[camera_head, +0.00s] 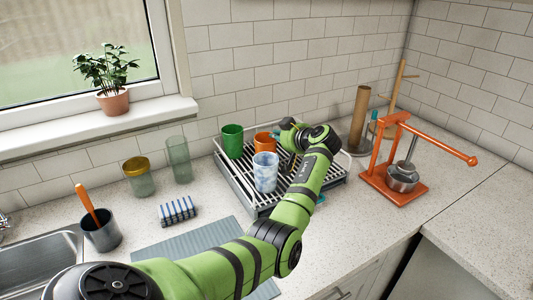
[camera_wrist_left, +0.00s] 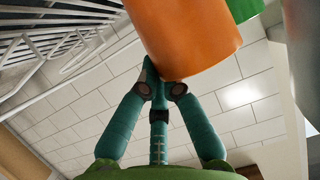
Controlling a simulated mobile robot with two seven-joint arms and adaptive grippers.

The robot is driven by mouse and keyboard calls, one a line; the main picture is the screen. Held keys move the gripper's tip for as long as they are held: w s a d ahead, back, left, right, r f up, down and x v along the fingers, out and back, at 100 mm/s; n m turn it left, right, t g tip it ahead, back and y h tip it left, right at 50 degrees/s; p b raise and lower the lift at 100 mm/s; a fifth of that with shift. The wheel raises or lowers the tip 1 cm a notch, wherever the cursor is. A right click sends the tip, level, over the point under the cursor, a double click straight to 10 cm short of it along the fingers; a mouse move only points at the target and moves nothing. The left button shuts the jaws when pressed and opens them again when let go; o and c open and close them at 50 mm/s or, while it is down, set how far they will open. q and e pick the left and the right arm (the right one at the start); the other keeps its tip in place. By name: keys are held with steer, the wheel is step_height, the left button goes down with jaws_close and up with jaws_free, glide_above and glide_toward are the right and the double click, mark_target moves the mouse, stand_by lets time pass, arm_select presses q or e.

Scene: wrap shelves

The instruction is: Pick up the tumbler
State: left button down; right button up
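An orange tumbler (camera_head: 264,142) stands on the dish rack (camera_head: 243,190), between a green cup (camera_head: 232,141) and a blue-and-white patterned cup (camera_head: 265,172). My left gripper (camera_head: 278,135) is at the orange tumbler's right side, at rim height. In the left wrist view its fingertips (camera_wrist_left: 158,78) come together at the rim of the orange tumbler (camera_wrist_left: 195,35), seen upside down, and look shut on the wall. The tumbler hides part of one fingertip. The green cup (camera_wrist_left: 243,10) shows just behind it. My right gripper is not in view.
An orange press (camera_head: 398,165), a brown roll (camera_head: 360,117) and a wooden stand (camera_head: 394,95) are to the right. The tiled wall (camera_head: 280,60) is close behind.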

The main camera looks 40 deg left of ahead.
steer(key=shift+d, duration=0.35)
